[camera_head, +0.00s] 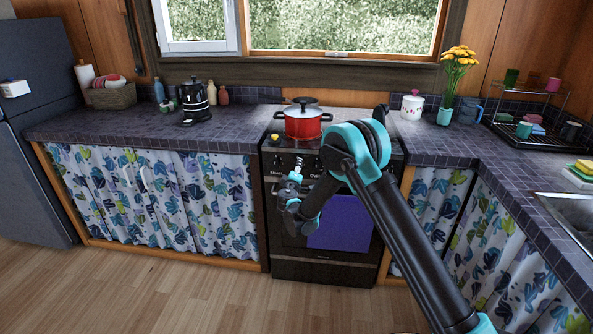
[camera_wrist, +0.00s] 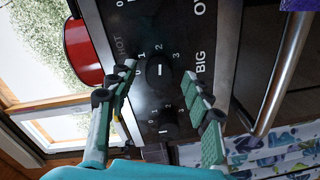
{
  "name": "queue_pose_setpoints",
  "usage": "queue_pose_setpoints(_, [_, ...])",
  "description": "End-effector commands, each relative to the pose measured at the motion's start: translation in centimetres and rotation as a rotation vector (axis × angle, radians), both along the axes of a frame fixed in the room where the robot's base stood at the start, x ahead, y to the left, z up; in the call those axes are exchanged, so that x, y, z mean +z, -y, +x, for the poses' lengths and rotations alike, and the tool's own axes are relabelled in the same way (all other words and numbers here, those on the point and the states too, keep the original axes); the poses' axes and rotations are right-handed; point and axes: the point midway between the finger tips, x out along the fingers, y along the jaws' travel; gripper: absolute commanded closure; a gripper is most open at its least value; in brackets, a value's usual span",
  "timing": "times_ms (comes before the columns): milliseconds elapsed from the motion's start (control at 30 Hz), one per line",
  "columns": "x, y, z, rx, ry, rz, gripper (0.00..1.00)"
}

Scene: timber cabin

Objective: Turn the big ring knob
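The stove's dark front panel (camera_wrist: 182,30) carries black knobs with printed numbers and appears turned sideways in the wrist view. A knob (camera_wrist: 159,71) beside the word "BIG" lies between the fingertips of my gripper (camera_wrist: 158,78). The fingers are open on either side of it, and I cannot tell whether they touch it. A second knob (camera_wrist: 161,124) sits between the finger bases, farther down the picture. Another knob (camera_wrist: 148,8) is at the top edge. In the head view my gripper (camera_head: 295,172) is at the left part of the stove front (camera_head: 315,270).
A red pot (camera_head: 303,123) stands on the stove top, near the panel. The oven handle (camera_wrist: 283,75) juts out beside the panel, and a purple cloth (camera_head: 340,234) hangs on the oven front. Curtained counters flank the stove. The wooden floor (camera_head: 170,287) in front is clear.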

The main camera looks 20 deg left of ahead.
Motion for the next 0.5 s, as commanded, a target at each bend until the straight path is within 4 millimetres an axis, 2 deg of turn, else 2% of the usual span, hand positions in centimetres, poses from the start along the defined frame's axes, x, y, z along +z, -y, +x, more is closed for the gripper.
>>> queue_pose_setpoints(267, [0.1,0.0,-0.4,0.001,0.001,-0.001,0.5])
queue_pose_setpoints(367, [0.1,0.2,-1.6,0.002,0.0,-0.001,0.5])
queue_pose_setpoints(500, [0.2,0.9,-4.1,0.003,0.0,-0.001,0.5])
